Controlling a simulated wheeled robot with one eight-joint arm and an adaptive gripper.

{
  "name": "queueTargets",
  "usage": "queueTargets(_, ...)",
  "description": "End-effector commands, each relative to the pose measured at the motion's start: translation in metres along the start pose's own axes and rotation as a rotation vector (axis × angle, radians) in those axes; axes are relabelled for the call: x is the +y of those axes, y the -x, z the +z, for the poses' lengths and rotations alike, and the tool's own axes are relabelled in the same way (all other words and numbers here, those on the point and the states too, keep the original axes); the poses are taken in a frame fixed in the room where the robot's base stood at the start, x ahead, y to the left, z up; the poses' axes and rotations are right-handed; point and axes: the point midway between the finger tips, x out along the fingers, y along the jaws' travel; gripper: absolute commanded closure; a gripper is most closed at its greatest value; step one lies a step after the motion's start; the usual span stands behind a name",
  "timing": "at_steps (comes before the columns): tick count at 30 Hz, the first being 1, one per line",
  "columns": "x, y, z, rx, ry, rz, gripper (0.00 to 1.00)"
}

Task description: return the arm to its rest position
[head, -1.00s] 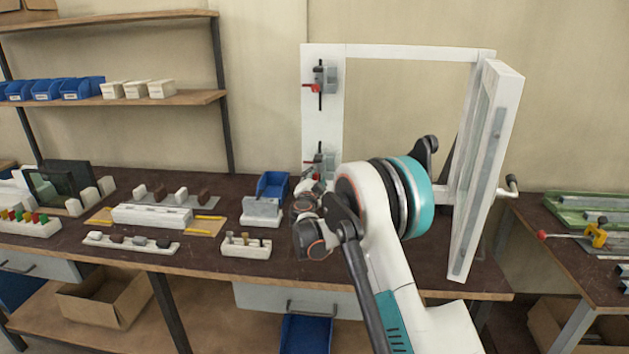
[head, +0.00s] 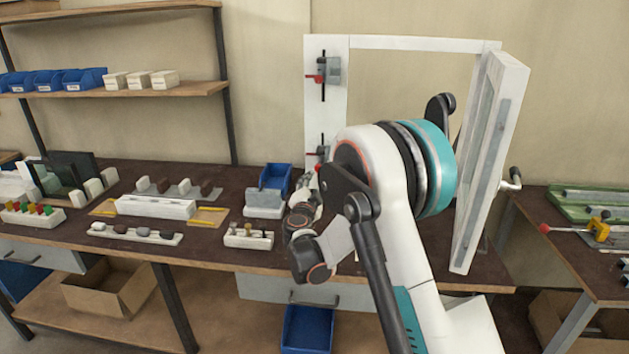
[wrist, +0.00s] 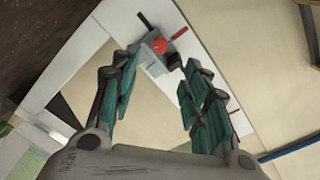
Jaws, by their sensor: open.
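My arm stands in front of the white frame (head: 326,115) on the bench, bent at the elbow. In the head view my gripper is mostly hidden behind my arm links, near the frame's lower left. In the wrist view my gripper (wrist: 157,72) is open, with its teal-padded fingers spread and nothing seen between the tips. A grey clamp with a red knob and black bar (wrist: 160,46) lies beyond the fingertips on the white frame; it appears apart from them. The upper clamp (head: 329,71) and part of the lower clamp (head: 322,153) show on the left post.
The open sash (head: 490,165) with its handle juts forward right of my arm. A blue bin (head: 275,177), grey block and small parts holder (head: 248,236) stand left of my arm. A second bench (head: 590,240) with a yellow clamp is at the right.

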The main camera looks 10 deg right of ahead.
Motion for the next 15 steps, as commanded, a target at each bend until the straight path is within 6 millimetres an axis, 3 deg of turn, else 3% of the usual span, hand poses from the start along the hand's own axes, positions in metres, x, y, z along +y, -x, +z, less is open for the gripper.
queueTargets(4, -0.0001, 0.0092, 0.0, 0.0, 0.0, 0.0, 0.58)
queueTargets(15, -0.0026, 0.0107, -0.0019, -0.001, 0.003, -0.005, 0.58)
